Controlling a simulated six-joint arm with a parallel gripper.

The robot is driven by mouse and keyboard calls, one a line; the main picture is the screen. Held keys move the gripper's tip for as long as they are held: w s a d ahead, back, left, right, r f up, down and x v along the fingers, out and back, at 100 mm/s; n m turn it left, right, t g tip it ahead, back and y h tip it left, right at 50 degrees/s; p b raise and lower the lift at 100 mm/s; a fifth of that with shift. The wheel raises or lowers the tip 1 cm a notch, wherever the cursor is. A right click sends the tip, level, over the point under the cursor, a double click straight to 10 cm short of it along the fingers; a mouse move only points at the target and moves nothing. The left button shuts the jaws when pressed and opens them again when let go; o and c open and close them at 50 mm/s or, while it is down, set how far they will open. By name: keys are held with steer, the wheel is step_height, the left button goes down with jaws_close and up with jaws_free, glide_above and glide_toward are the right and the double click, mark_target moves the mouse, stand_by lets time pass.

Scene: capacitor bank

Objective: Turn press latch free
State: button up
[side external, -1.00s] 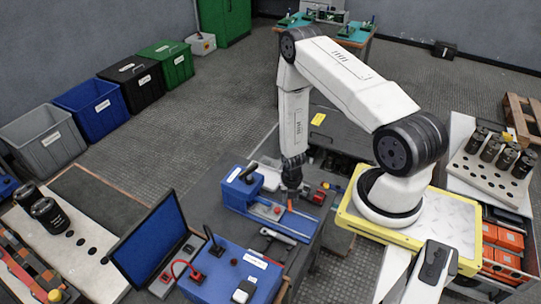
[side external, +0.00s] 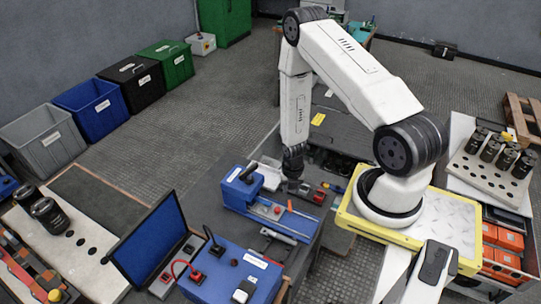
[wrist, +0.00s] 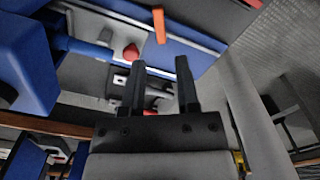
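The blue press (side external: 240,192) stands on the dark work table, and part of its blue body (wrist: 25,60) fills the left of the wrist view. It has a red knob (side external: 277,210), which also shows in the wrist view (wrist: 131,52). A slim orange latch lever (side external: 290,205) stands beside the knob; in the wrist view (wrist: 159,25) it lies just beyond my fingertips. My gripper (wrist: 160,64) has its two dark fingers apart, with nothing seen between them. In the side view my gripper (side external: 294,182) hangs behind the press. I cannot tell whether it touches anything.

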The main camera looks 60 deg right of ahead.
mark_target(290, 205)
steer(key=shift+c, duration=0.2)
step_height(290, 205, up, 2)
steer(key=shift+f, duration=0.25)
steer(key=shift+f, duration=4.25)
jaws_close()
